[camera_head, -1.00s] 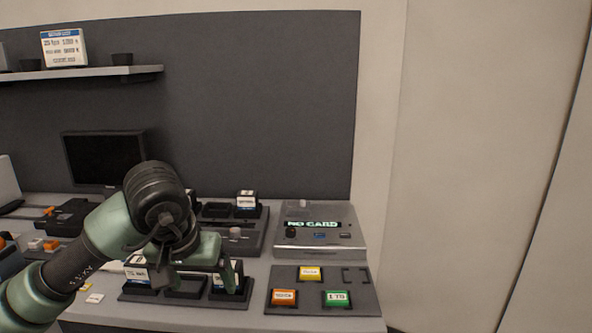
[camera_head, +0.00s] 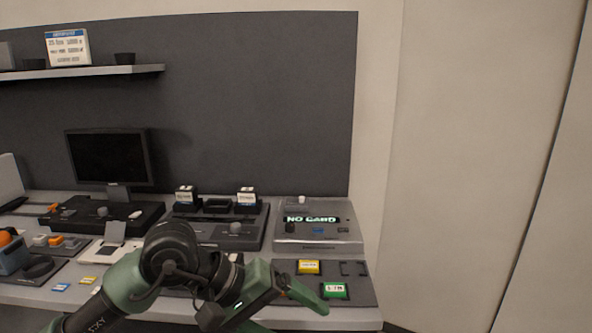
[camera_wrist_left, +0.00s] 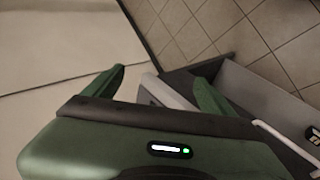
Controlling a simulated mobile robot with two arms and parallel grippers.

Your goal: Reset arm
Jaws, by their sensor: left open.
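My left gripper (camera_head: 306,290) is in the head view at the lower middle, over the front right part of the desk. Its green fingers point right, across the front of the card tray. In the left wrist view, the two green fingers (camera_wrist_left: 157,85) stand apart with nothing held between them. They point toward the desk's end and the tiled floor. My left arm comes in from the bottom left and hides part of the desk front. My right gripper does not show in either view.
A grey reader (camera_head: 318,246) showing "NO CARD" stands at the desk's right end. The dark tray (camera_head: 362,291) before it holds a yellow and a green card. A monitor (camera_head: 108,157) stands further left. The air right of the desk is clear.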

